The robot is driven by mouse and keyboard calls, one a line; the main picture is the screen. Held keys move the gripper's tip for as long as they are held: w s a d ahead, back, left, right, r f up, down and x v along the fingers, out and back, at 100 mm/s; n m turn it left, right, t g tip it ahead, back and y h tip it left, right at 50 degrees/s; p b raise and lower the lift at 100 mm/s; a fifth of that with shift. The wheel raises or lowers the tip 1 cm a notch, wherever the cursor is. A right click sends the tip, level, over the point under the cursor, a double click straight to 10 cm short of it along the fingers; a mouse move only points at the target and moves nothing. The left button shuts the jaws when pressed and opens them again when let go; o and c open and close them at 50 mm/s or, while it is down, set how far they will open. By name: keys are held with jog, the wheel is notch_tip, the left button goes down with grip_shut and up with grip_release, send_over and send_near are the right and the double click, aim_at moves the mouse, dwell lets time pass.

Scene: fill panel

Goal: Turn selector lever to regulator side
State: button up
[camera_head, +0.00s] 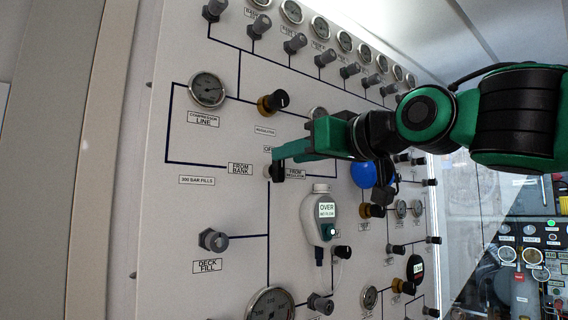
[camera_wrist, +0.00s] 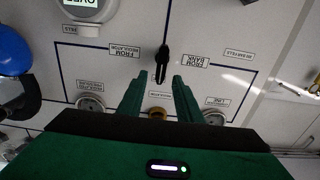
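The selector lever (camera_wrist: 162,60) is a small black handle on the white panel, between the FROM REGULATOR label (camera_wrist: 124,50) and the FROM BANK label (camera_wrist: 195,61). The wrist view shows the panel upside down, with the lever roughly upright and in line with the pipe line behind it. In the head view the lever (camera_head: 278,172) is partly hidden by my green fingers. My gripper (camera_wrist: 158,80) is open, with a finger on each side of the lever's near end and visible gaps. I cannot tell whether the fingertips are level with it in depth.
A white OVER display unit (camera_head: 322,215) hangs below the lever. A blue round knob (camera_head: 363,174) is right of it, near my wrist. A brass-based valve knob (camera_head: 273,102) and the compressor line gauge (camera_head: 207,90) are above.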

jog(key=shift+x, duration=1.7)
grip_shut()
jog(key=shift+d, duration=0.1)
jog(key=shift+w+d+f+m, duration=0.25)
jog(key=shift+d+f+m, duration=0.15)
jog(key=shift+m, duration=2.6)
jog(key=shift+w+d+f+m, duration=0.3)
jog(key=shift+f+m, duration=0.25)
jog(key=shift+m, duration=2.45)
jog(key=shift+w+d+f+m, duration=0.25)
jog(key=shift+d+f+m, duration=0.2)
jog(key=shift+m, duration=2.55)
jog(key=shift+f, duration=0.1)
